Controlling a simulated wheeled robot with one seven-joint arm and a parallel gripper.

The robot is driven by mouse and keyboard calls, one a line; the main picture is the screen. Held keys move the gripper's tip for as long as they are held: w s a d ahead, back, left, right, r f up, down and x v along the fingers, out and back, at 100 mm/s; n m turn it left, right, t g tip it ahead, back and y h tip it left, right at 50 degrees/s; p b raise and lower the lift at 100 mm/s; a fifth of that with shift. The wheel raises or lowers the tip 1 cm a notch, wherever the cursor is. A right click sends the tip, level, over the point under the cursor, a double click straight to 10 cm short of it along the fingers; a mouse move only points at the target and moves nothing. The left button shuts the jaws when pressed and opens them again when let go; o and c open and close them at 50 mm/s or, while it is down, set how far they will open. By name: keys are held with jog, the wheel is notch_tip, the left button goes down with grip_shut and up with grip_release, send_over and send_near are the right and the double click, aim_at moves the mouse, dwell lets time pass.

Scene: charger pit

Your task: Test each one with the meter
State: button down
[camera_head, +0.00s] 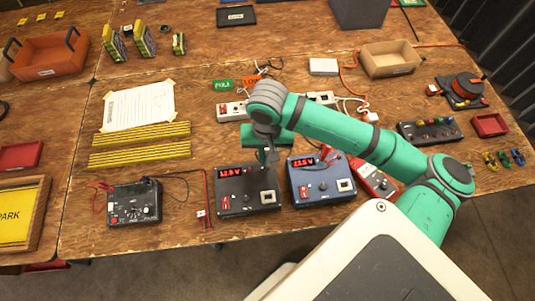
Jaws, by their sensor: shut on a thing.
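My gripper (268,156) points down at the rear right edge of a black charger box (248,203). It is shut on a small dark thing, mostly hidden, that I cannot identify. The black box has a lit red display reading about 12 V. A blue box (320,188) with a similar red display stands just right of it. A black meter (135,213) with a dial and red and black leads lies at the left. A red meter (373,178) lies right of the blue box, partly behind my arm.
A white power strip (232,109) runs behind my gripper. Yellow rulers (139,157) and a paper sheet (139,106) lie left. Bare table shows between the paper and strip.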

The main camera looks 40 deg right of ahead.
jog(key=shift+f, duration=0.15)
jog(key=c, duration=1.4)
grip_release()
jog(key=shift+o, duration=0.2)
jog(key=shift+r, duration=3.75)
